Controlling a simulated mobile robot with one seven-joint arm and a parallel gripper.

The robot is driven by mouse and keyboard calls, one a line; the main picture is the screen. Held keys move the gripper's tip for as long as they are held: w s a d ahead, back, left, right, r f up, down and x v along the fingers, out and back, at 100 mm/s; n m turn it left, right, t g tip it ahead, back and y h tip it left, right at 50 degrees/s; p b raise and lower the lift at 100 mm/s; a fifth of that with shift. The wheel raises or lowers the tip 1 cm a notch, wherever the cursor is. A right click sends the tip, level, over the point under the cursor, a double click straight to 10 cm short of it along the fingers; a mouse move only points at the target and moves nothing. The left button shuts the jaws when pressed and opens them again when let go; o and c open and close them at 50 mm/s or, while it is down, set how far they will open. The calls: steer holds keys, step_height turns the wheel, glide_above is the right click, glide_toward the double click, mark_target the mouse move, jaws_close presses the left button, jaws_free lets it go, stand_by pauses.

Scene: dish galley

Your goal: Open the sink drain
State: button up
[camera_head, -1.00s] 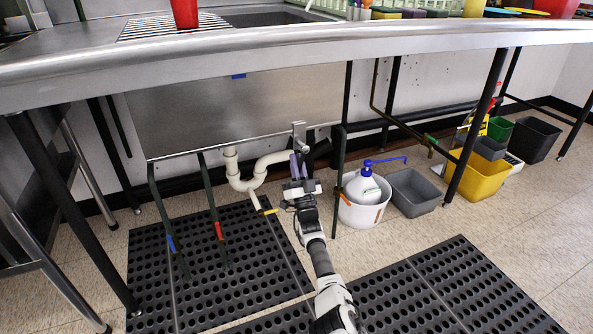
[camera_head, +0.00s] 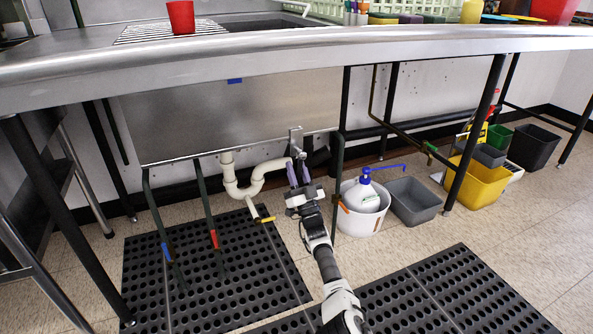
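The steel sink basin (camera_head: 205,118) hangs below the counter. A white drain pipe with a U-bend (camera_head: 240,188) runs under its lower edge. A small upright grey metal bracket or handle (camera_head: 296,137) stands at the basin's lower edge, right of the pipe. My gripper (camera_head: 298,174) is just below this metal piece, with its two purple fingers pointing up and a gap between them. I see nothing held in the gap, and cannot tell whether the fingers touch the metal piece. A yellow-tipped lever (camera_head: 266,219) sits low, left of my gripper.
Dark rods with blue (camera_head: 166,252) and red (camera_head: 214,238) grips hang left of the pipe. A white bucket with a pump bottle (camera_head: 362,222) and a grey bin (camera_head: 414,202) stand close on the right. The counter's front edge (camera_head: 300,62) spans above. Perforated black mats cover the floor.

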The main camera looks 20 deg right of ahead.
steer(key=shift+o, duration=0.2)
steer(key=shift+s+f+p, duration=0.2)
steer(key=shift+s+p, duration=0.4)
steer(key=shift+s, duration=0.05)
steer(key=shift+s+d+p, duration=0.1)
steer(key=shift+s+p, duration=0.25)
steer(key=shift+p, duration=0.25)
steer(key=s+p, duration=1.1)
steer(key=shift+d+f, duration=0.2)
steer(key=shift+d, duration=0.1)
steer(key=shift+w, duration=0.1)
